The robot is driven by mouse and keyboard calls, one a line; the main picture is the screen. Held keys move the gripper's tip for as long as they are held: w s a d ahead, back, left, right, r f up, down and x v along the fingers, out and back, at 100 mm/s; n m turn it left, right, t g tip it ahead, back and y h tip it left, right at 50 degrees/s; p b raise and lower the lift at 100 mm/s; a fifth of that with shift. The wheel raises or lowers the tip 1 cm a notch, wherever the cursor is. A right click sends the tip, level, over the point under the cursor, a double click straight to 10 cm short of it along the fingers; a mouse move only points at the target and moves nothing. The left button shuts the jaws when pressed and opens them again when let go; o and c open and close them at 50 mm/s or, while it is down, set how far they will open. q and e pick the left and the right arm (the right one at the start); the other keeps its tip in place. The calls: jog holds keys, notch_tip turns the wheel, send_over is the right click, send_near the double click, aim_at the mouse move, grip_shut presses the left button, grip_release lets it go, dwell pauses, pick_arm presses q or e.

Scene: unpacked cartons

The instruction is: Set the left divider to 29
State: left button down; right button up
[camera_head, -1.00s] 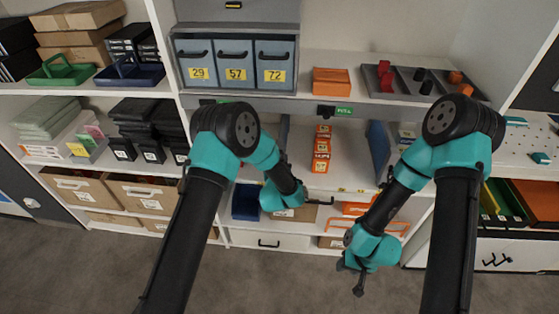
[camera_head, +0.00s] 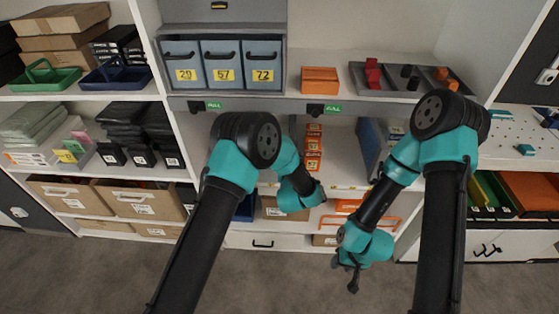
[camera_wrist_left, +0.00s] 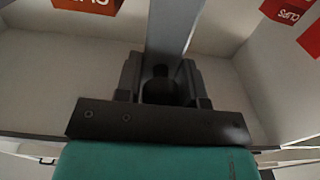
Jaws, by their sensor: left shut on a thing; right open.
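The left divider (camera_wrist_left: 172,30) is a thin grey-blue upright panel in the left wrist view. My left gripper (camera_wrist_left: 160,85) is shut on its near edge, with one finger on each side. In the head view my left arm reaches to the middle shelf and hides the divider and most of that gripper. Another blue-grey divider (camera_head: 369,150) stands farther right on the same shelf. My right gripper (camera_head: 352,280) is open and empty, low in front of the shelves.
Orange cartons (camera_head: 313,150) stand in a column on the shelf; red cartons show on both sides of the panel in the wrist view. Small yellow marks (camera_head: 342,187) line the shelf edge. Drawers labelled 29 (camera_head: 185,75), 57 and 72 sit above. The floor in front is clear.

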pick_arm(q)
jog(key=shift+d, duration=0.25)
jog(key=c, duration=0.8)
grip_release()
jog(key=shift+s+d, duration=0.1)
jog(key=shift+c, duration=0.2)
jog(key=s+a, duration=0.2)
jog(key=s, duration=1.5)
jog(key=shift+s, duration=0.15)
